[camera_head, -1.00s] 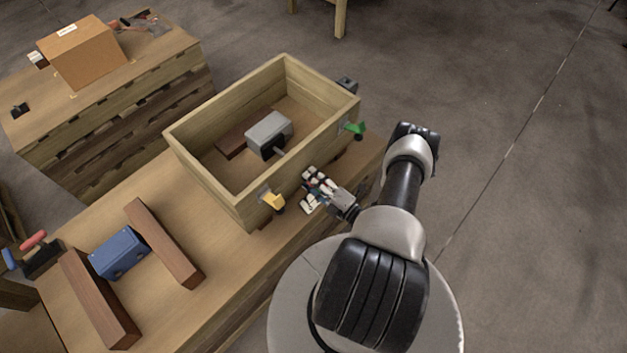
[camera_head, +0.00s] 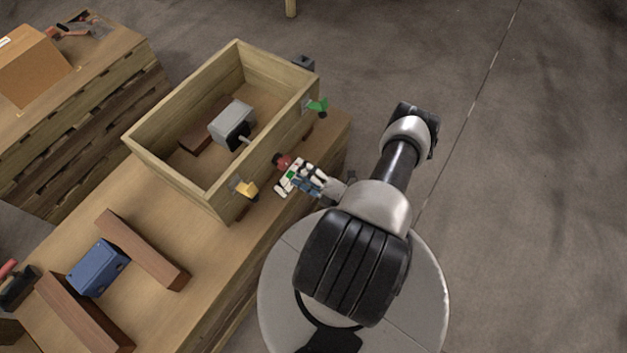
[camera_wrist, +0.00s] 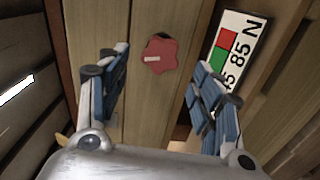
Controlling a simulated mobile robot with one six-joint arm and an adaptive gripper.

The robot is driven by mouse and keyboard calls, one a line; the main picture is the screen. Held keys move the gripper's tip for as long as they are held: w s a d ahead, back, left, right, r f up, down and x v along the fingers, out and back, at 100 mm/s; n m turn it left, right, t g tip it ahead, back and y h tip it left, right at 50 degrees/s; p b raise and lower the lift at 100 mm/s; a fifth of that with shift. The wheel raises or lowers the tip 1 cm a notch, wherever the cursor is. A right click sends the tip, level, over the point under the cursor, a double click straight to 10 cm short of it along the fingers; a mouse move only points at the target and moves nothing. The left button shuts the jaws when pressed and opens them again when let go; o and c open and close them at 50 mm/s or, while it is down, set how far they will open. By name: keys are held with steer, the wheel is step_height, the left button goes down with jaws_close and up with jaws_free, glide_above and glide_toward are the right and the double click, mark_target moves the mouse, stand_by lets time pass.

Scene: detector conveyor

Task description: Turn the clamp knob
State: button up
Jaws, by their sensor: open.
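The clamp knob is a red, lobed knob (camera_wrist: 160,54) with a white mark. In the wrist view it sits on the wooden wall, ahead of and between my open fingers. In the head view the red knob (camera_head: 284,160) shows on the front side of the wooden box, just past my gripper (camera_head: 286,176). My gripper also fills the lower wrist view (camera_wrist: 157,88), with its two blue-padded fingers spread wide and nothing between them. The fingers look apart from the knob.
The wooden box (camera_head: 170,178) carries a yellow clamp (camera_head: 245,188) and a green clamp (camera_head: 318,105). A grey block (camera_head: 231,120) is inside. A blue block (camera_head: 98,267) lies between brown bars.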

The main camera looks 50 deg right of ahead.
steer(key=shift+s+d, duration=0.2)
steer(key=shift+s, duration=2.55)
